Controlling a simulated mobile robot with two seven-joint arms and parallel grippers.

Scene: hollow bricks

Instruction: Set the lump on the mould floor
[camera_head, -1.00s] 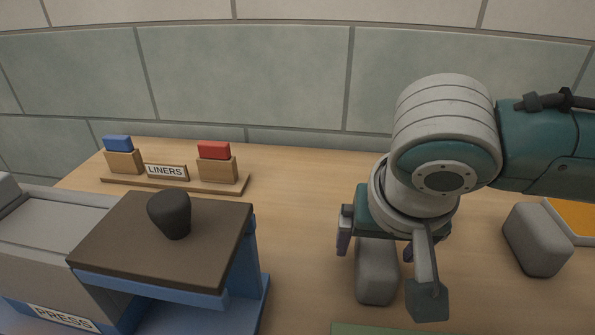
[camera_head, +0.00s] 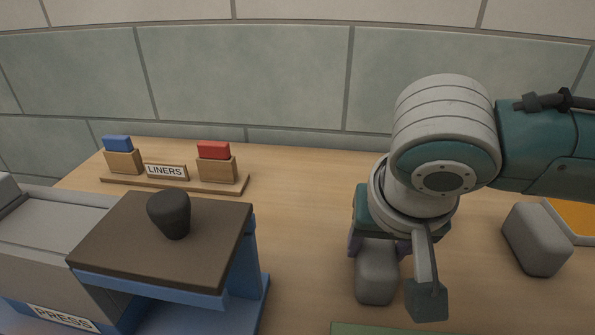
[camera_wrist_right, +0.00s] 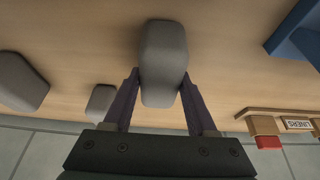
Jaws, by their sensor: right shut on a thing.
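The lump still appears to rest on the table. The press (camera_head: 160,240) has a dark brown top plate with a black knob (camera_head: 170,213), and its blue frame hides what lies under the plate. No mould floor can be made out. My left gripper is not in view.
Another grey lump (camera_head: 536,240) stands at right beside an orange-topped tray (camera_head: 575,216). A liner rack (camera_head: 175,184) with a blue liner (camera_head: 117,142) and a red liner (camera_head: 213,149) stands at the back left. A green edge (camera_head: 390,328) shows at the bottom. Table between rack and arm is clear.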

